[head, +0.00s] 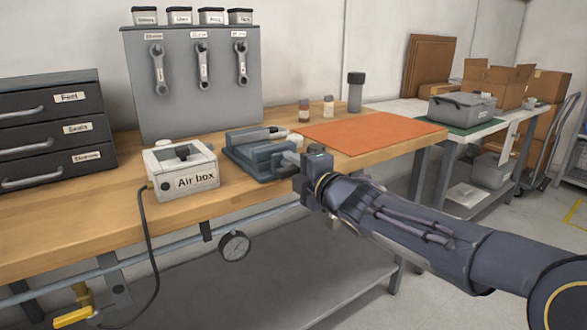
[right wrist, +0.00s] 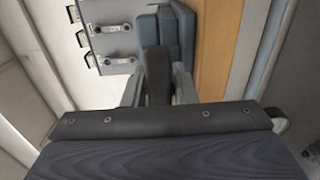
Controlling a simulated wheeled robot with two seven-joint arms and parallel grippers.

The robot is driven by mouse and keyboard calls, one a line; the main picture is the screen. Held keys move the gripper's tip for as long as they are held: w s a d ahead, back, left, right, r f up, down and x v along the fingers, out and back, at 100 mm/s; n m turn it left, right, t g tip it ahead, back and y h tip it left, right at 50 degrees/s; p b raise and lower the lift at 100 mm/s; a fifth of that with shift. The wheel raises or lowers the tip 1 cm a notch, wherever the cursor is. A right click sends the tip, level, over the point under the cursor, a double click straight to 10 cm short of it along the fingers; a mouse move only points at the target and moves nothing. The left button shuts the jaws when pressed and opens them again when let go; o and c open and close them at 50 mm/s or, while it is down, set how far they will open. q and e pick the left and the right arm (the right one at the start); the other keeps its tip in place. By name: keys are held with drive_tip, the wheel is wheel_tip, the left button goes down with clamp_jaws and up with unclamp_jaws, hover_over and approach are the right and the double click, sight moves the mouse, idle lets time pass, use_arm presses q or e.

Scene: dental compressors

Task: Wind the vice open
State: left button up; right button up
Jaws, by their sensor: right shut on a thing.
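The blue-grey vice (head: 258,154) sits on the wooden bench near its front edge, beside the Air box. In the right wrist view its body (right wrist: 180,40) lies straight ahead of the fingers. My right gripper (head: 298,168) is at the vice's front end, just off the bench edge. It is shut on the vice handle (right wrist: 157,75), a dark part between the two fingers (right wrist: 157,92) in the right wrist view. The gripper hides most of the handle in the head view. How far apart the vice jaws stand is hard to tell. My left gripper is out of view.
The white Air box (head: 182,181) stands left of the vice, its hose hanging over the edge. A tool board (head: 195,105) with several wrenches stands behind. An orange mat (head: 370,135) lies to the right. A pipe with a gauge (head: 234,246) runs below the bench front.

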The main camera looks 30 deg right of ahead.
drive_tip(key=o, duration=0.8)
drive_tip(key=shift+o, duration=0.2)
drive_tip(key=s+p, duration=0.2)
drive_tip(key=s, duration=0.5)
drive_tip(key=shift+s+d, duration=0.3)
drive_tip(key=shift+s, duration=0.1)
